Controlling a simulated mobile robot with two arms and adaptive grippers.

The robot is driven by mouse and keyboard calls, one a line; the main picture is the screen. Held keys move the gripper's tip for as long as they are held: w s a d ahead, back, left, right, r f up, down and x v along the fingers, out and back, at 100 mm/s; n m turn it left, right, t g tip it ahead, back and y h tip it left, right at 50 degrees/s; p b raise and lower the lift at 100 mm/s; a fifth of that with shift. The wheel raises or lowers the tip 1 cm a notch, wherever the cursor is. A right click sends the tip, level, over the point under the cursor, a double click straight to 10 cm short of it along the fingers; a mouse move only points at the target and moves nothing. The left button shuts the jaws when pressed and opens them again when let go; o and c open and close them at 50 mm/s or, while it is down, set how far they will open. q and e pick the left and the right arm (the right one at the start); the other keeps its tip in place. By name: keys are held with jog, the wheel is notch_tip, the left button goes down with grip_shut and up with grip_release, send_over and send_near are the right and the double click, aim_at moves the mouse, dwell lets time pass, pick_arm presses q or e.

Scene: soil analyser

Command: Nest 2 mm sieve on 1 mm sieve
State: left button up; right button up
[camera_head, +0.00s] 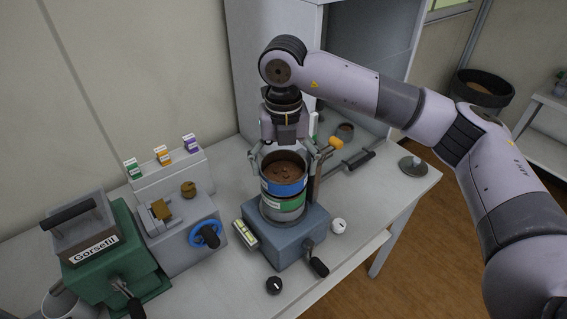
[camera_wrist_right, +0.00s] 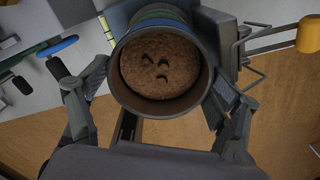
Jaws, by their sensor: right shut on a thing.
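A round sieve with a blue band (camera_head: 284,187) holds brown soil and is upright. My right gripper (camera_head: 286,162) is shut on it, with one finger on each side of its wall. In the right wrist view I look down into this sieve (camera_wrist_right: 160,100), between the fingers (camera_wrist_right: 160,88). A sieve with a green band (camera_head: 284,205) is directly below it, on a blue-grey shaker base (camera_head: 288,240). The two look lined up, but I cannot tell whether the upper one is fully seated. The size labels are too small to read. My left gripper is not in view.
A green machine labelled Gorsefil (camera_head: 105,265) and a grey device with a blue handwheel (camera_head: 205,235) stand at the left. A trowel-like tool with an orange end (camera_head: 336,143) lies close right of the sieves. The table's right front (camera_head: 385,205) is mostly free.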

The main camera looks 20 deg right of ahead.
dwell(0.3)
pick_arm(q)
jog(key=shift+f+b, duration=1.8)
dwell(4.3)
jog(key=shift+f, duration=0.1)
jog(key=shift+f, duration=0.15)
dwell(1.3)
